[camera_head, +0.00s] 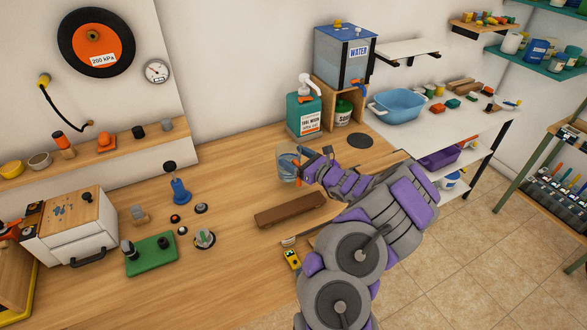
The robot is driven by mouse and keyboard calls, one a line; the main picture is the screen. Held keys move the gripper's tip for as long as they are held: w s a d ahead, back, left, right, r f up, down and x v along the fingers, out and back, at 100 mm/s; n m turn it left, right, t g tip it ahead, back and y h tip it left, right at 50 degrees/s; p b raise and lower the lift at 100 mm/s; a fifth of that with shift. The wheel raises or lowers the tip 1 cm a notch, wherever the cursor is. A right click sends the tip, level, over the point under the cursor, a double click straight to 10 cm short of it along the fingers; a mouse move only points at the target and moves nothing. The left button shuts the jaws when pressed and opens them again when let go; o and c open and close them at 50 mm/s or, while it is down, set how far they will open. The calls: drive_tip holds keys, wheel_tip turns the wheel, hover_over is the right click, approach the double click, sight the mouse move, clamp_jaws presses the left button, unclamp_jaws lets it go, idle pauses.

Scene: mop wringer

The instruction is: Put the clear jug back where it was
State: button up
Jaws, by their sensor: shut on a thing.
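The clear jug (284,161) is a see-through vessel with a bluish tint, near the back of the wooden workbench. My gripper (302,163) is at its right side and is shut on it, apparently by the rim or handle. The exact grip is partly hidden by the fingers. The jug looks upright. I cannot tell whether it touches the bench. A dark round pad (360,141) lies bare on the bench to the right of the jug.
A teal soap pump bottle (304,116) stands behind the jug. A water tank (343,58) sits on a wooden stand with a green can (343,112) beneath. A brown block (290,210) lies in front. A blue basin (396,105) stands on the white table at right.

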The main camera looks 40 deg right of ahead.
drive_tip(key=shift+w+a, duration=0.4)
drive_tip(key=shift+a, duration=0.15)
drive_tip(key=f, duration=0.2)
drive_tip(key=f+b, duration=0.1)
drive_tip(key=shift+d+f, duration=0.35)
drive_tip(key=shift+d, duration=0.05)
drive_tip(key=shift+r, duration=0.1)
drive_tip(key=shift+a, duration=0.15)
drive_tip(key=o, duration=1.2)
drive_tip(key=shift+a, duration=0.1)
drive_tip(key=shift+o, duration=0.2)
